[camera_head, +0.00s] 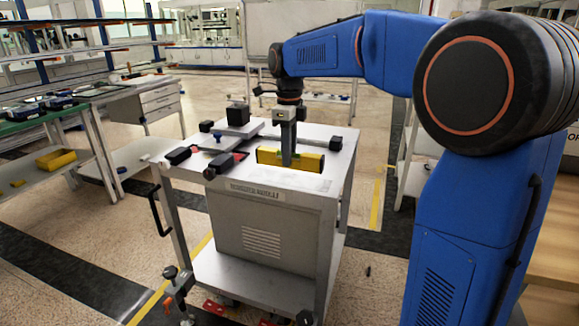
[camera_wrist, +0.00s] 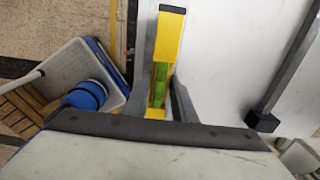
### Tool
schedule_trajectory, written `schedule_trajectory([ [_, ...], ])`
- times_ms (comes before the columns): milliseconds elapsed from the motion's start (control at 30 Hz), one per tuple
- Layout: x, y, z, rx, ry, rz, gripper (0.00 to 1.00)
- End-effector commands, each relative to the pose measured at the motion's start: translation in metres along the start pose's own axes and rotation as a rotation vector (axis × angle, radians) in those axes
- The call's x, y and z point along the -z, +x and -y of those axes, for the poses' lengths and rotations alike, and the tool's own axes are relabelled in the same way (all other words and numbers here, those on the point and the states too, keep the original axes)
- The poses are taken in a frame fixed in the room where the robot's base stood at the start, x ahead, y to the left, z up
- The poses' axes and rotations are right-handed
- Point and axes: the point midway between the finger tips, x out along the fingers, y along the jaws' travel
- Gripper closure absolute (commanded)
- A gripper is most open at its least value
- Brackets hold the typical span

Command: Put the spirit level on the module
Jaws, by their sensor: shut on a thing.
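A yellow spirit level (camera_head: 306,161) is at the right part of the top of a grey-white wheeled cart (camera_head: 262,194), lying lengthwise along its front. I cannot tell whether it touches the top or is held just above it. My gripper (camera_head: 288,162) points straight down and is shut on the level near its middle. In the wrist view the level (camera_wrist: 166,38) sits between the two fingers, with its green vial showing. Which part is the module is not clear; the cart's front label is unreadable.
Black and red clamp-like parts (camera_head: 226,163) and a dark block on a plate (camera_head: 238,115) stand on the left of the top. A dark block (camera_head: 336,143) is at the back right. A green-topped bench (camera_head: 40,122) stands at the left.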

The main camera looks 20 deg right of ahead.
Motion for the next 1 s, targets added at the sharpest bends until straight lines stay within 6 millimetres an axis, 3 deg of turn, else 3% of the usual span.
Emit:
schedule_trajectory([
  [400,0.000,0.039,0.000,0.000,0.000,0.000,1.00],
  [767,0.000,0.042,0.000,0.000,0.000,0.000,1.00],
  [800,0.000,0.042,0.000,0.000,0.000,0.000,0.69],
  [833,0.000,0.042,0.000,0.000,0.000,0.000,0.62],
  [867,0.000,0.042,0.000,0.000,0.000,0.000,0.57],
  [1000,0.000,0.042,0.000,0.000,0.000,0.000,0.57],
])
